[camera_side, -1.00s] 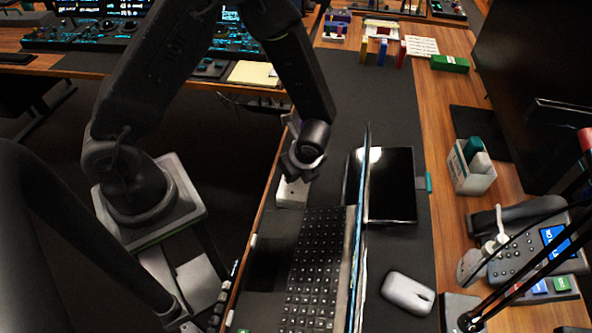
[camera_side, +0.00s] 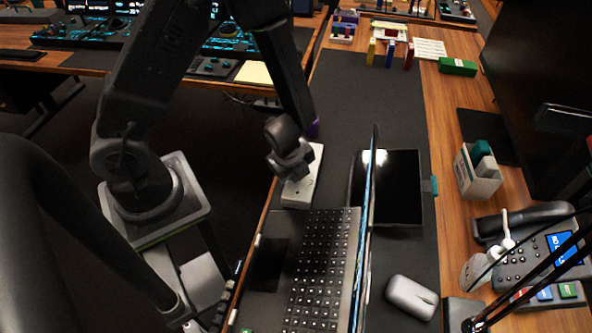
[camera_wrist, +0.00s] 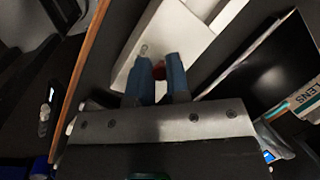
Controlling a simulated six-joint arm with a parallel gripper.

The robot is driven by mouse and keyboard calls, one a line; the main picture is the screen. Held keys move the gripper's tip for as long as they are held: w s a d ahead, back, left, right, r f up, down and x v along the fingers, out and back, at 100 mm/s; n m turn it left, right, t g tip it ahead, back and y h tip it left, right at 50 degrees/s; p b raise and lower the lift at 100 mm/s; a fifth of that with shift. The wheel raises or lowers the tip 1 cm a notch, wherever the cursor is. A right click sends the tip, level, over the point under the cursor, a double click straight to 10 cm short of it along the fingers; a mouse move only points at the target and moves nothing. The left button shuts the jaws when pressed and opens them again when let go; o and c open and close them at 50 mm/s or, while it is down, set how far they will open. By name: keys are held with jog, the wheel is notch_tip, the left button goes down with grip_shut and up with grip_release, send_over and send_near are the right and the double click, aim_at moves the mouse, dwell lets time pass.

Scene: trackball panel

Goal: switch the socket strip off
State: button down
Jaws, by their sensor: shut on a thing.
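The white socket strip (camera_side: 304,188) lies on the dark desk mat behind the laptop, near the desk's left edge. In the wrist view the strip (camera_wrist: 176,28) fills the top middle.
The open laptop (camera_side: 320,255) stands just in front of the strip. A dark tablet (camera_side: 398,188) lies to the right, and a white mouse (camera_side: 410,296) nearer. A purple thing (camera_side: 313,129) is partly hidden behind my arm. The mat farther back is clear.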

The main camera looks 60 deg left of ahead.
jog(key=c, duration=1.1)
grip_release()
jog(key=v, duration=1.3)
jog(key=shift+s+r, duration=0.15)
jog(key=shift+r, duration=0.2)
jog(key=s+r+n+t, duration=0.1)
jog(key=s+r+n, duration=0.1)
jog(key=r+n, duration=0.3)
jog(key=s+r+n+h, duration=0.1)
jog(key=s+r+n, duration=0.2)
jog(key=r+n, duration=0.3)
jog(key=s+r+n+t, duration=0.1)
jog(key=s+r+n, duration=0.1)
jog(key=r+n, duration=0.4)
jog(key=shift+s+t, duration=0.25)
jog(key=shift+t, duration=0.05)
